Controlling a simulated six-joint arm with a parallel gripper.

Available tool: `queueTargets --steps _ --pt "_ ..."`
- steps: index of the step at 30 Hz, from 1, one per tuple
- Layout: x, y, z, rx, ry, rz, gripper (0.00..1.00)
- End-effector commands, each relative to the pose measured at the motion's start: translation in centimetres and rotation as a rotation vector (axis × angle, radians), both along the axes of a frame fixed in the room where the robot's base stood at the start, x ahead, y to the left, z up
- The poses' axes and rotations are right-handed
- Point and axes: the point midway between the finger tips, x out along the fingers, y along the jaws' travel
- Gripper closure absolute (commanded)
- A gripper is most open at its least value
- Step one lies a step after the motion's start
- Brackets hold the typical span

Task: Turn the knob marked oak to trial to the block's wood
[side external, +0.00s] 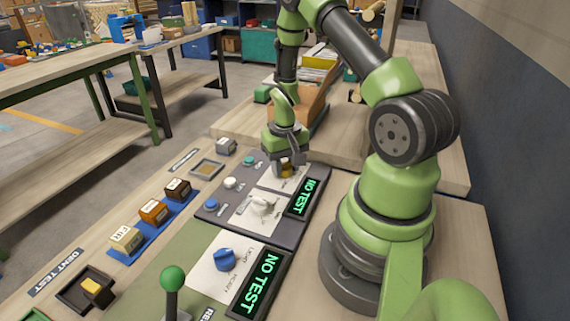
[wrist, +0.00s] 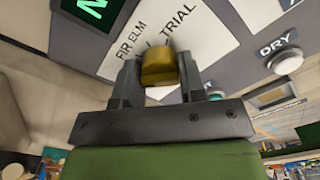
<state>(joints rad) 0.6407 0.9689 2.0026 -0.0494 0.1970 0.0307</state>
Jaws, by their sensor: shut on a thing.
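A yellow-brown knob (wrist: 158,68) sits on a white plate (wrist: 205,24) lettered FIR, ELM and TRIAL. The knob and fingers hide part of the lettering. My gripper (wrist: 159,75) is shut on the knob, with one dark finger on each side. In the side external view my gripper (side external: 286,164) points down at the far end of the dark panel, with the knob (side external: 285,171) between its fingers. A yellow block (side external: 96,287) is in a black tray by the DENT TEST label. Blocks, one lettered FIR (side external: 126,237), stand on a blue strip.
Nearby are a white knob (side external: 262,206), a blue knob (side external: 225,260) and small push buttons, including one by DRY (wrist: 284,60). Two displays read NO TEST (side external: 306,196) (side external: 258,284). A green-topped lever (side external: 172,279) stands at the front. An orange box (side external: 298,104) is behind my gripper.

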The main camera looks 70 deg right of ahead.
Motion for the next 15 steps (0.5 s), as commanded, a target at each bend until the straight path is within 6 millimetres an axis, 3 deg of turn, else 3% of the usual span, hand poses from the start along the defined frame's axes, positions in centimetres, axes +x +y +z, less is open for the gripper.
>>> queueTargets --steps 15 --pt "0.02 -0.03 0.08 -0.001 -0.001 0.302 0.86"
